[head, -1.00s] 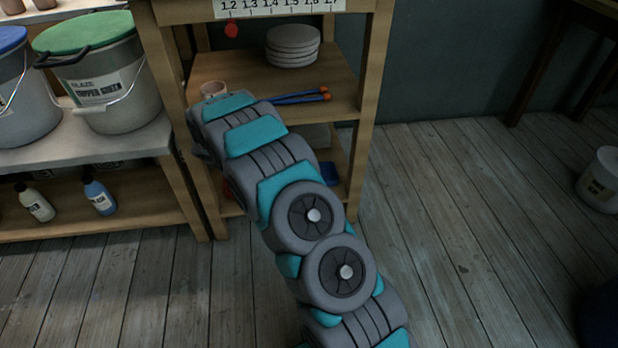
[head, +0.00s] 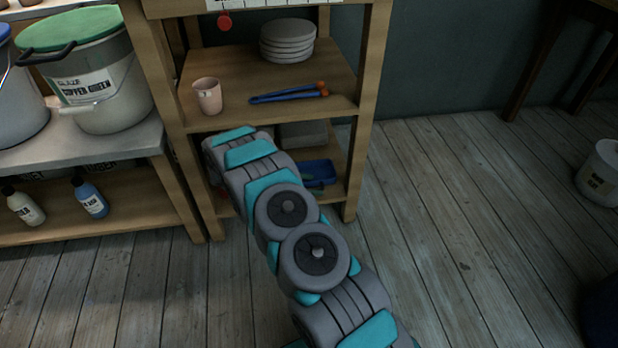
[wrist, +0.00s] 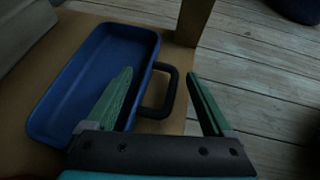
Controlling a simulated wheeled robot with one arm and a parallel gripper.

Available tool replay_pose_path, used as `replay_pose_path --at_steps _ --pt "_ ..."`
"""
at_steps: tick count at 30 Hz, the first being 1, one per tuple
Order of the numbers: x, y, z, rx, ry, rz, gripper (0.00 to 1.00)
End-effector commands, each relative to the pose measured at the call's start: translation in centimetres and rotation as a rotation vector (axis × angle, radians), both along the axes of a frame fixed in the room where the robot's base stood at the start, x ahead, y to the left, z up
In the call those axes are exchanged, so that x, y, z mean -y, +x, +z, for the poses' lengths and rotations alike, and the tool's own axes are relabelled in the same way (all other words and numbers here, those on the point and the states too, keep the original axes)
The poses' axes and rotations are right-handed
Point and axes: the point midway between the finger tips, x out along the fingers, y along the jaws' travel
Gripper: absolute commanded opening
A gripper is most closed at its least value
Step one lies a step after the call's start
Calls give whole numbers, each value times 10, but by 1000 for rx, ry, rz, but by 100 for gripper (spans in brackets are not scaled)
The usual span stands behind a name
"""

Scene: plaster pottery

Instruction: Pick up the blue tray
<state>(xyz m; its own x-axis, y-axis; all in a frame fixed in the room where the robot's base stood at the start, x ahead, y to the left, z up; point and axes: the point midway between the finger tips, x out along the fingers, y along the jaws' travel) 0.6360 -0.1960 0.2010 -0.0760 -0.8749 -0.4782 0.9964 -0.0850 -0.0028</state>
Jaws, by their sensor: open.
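The blue tray (wrist: 82,85) lies on the bottom shelf of the wooden rack, and in the wrist view it is a shallow empty tray with a black loop handle (wrist: 170,92) on its right end. In the head view the tray (head: 318,171) shows partly, behind my arm. My gripper (wrist: 160,80) is open in the wrist view. Its left green finger overlaps the tray's right end and its right finger is beyond the handle, so the handle appears between the two fingers. Whether they touch anything cannot be told. In the head view the gripper's fingers are mostly hidden by my arm.
A wooden post (wrist: 193,20) of the rack stands near the tray. A grey block (head: 303,134) sits behind the tray. The shelf above holds a pink cup (head: 208,97), blue tongs (head: 285,95) and stacked plates (head: 288,40).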

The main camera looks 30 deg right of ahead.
Motion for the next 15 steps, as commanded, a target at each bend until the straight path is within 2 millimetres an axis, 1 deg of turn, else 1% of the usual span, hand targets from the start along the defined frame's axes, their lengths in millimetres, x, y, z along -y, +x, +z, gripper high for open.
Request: replay_pose_path --at_steps 1,5,12,13,15 --pt "6 -1 -4 -1 -1 -1 86" --pt "15 -1 -8 2 0 1 86" --pt "17 -1 -9 3 1 2 86" --pt "17 -1 -9 3 1 2 85" --pt "17 -1 -9 3 1 2 77"
